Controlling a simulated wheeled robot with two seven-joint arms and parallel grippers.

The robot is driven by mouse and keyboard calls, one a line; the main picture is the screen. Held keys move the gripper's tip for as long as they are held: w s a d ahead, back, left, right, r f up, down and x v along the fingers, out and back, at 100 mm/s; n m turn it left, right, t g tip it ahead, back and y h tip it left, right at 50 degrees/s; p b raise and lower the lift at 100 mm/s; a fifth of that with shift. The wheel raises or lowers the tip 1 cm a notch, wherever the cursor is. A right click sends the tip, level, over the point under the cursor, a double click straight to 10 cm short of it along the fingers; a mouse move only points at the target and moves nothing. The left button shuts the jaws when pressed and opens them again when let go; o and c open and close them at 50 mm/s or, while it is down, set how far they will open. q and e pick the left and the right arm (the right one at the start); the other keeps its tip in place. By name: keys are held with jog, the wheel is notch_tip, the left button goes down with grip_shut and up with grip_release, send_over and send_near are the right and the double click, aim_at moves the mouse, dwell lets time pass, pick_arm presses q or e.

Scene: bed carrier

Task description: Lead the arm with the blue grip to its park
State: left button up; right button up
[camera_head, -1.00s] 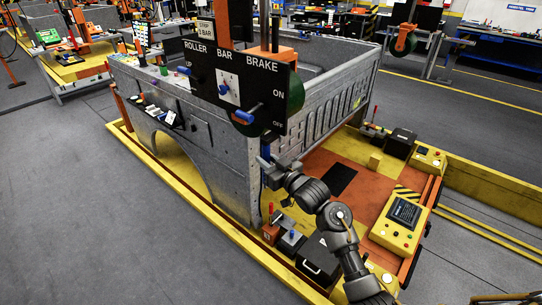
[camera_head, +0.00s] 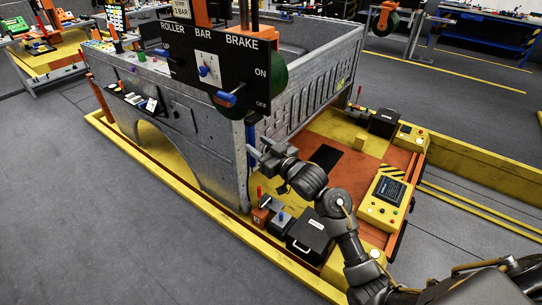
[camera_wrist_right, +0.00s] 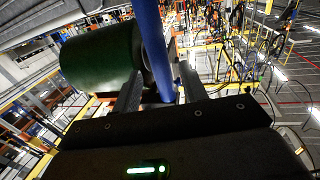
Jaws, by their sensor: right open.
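The blue grip (camera_head: 250,133) hangs upright below the black ROLLER/BAR/BRAKE panel (camera_head: 217,72), by the near corner of the grey truck bed (camera_head: 225,165). A green roller (camera_head: 279,75) shows behind the panel. My right gripper (camera_head: 257,155) is open at the grip's lower part. In the right wrist view, the blue grip (camera_wrist_right: 152,45) stands as a tilted bar between the two dark fingers (camera_wrist_right: 155,92), with the green roller (camera_wrist_right: 100,58) to its left. I cannot tell whether a finger touches the grip. My left gripper is out of view.
The bed stands on a yellow-edged carrier with an orange deck (camera_head: 340,130). A black box (camera_head: 310,236), small levers (camera_head: 270,205) and a yellow control box (camera_head: 384,200) are close to my right arm. The grey floor (camera_head: 70,200) at left is clear.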

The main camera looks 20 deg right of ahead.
jog(key=b+v, duration=0.1)
jog(key=v, duration=0.6)
jog(key=shift+s, duration=0.1)
